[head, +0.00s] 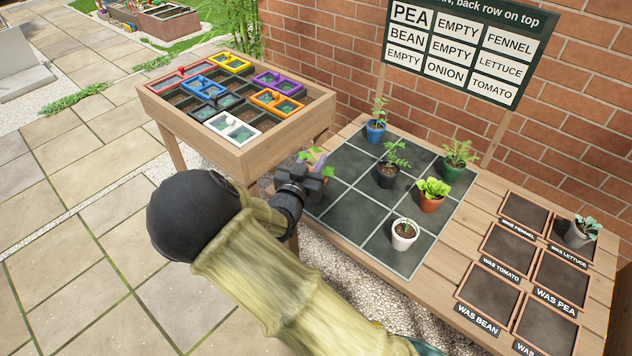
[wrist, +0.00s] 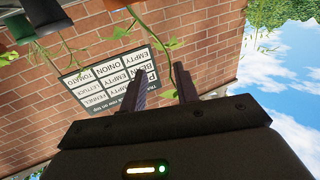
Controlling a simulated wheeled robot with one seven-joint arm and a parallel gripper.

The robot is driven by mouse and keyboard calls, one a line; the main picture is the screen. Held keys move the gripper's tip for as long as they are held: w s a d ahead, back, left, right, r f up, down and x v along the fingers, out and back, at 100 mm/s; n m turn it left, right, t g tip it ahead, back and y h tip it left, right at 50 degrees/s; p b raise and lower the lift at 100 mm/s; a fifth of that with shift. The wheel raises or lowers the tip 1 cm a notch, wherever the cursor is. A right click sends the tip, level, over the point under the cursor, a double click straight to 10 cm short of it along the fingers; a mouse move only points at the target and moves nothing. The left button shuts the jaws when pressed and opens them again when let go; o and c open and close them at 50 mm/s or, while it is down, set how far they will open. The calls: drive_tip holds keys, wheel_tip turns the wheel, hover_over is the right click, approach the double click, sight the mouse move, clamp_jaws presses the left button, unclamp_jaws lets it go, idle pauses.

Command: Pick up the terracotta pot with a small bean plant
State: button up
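In the head view, a leafy green plant (head: 311,157) stands right at my gripper (head: 303,180), at the left edge of the dark grid. Its pot is mostly hidden behind the gripper, so I cannot tell its colour for sure. In the wrist view, which looks upside down, my gripper (wrist: 160,88) has its two fingers apart, with brick wall showing between them. A thin green stem (wrist: 172,55) hangs down the picture near the gap; I cannot tell whether it touches a finger. An orange pot (head: 431,203) holding lettuce-like leaves stands farther right.
On the grid stand a blue pot (head: 376,132), a black pot (head: 387,178), a green pot (head: 452,171) and a white pot (head: 404,237). A grey pot (head: 577,236) sits among labelled squares. A wooden planter (head: 250,160) stands close left of my gripper. A sign (head: 455,48) stands behind.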

sight(316, 155)
drive_tip(key=x, duration=0.4)
drive_tip(key=shift+w+d+f, duration=0.15)
drive_tip(key=shift+w, duration=0.2)
clamp_jaws()
